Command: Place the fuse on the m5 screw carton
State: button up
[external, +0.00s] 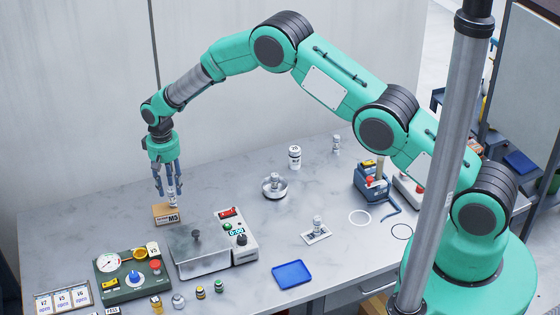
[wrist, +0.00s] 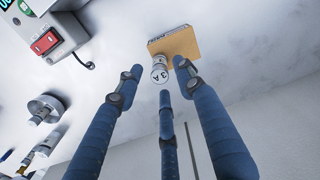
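The M5 screw carton (external: 166,215) is a small tan box lying flat on the table below my gripper. It also shows in the wrist view (wrist: 182,46). The fuse (external: 172,198) is a small pale cylinder, its end marked "3 A" in the wrist view (wrist: 159,75). It looks upright, its lower end at the carton's top near one edge. My gripper (external: 168,187) has blue fingers, spread around the fuse with visible gaps in the wrist view (wrist: 158,80). The exact contact under the fuse is partly hidden.
A scale with a steel plate (external: 198,252) stands right of the carton, and a green panel with a gauge (external: 133,275) in front. A blue tray (external: 291,274), a steel dish (external: 274,187) and other cylinders stand further right. The table behind the carton is clear.

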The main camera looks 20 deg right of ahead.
aim_at(171, 190)
notch_tip(171, 190, up, 9)
jog(key=b, duration=0.1)
jog(key=shift+r, duration=0.15)
dwell(0.8)
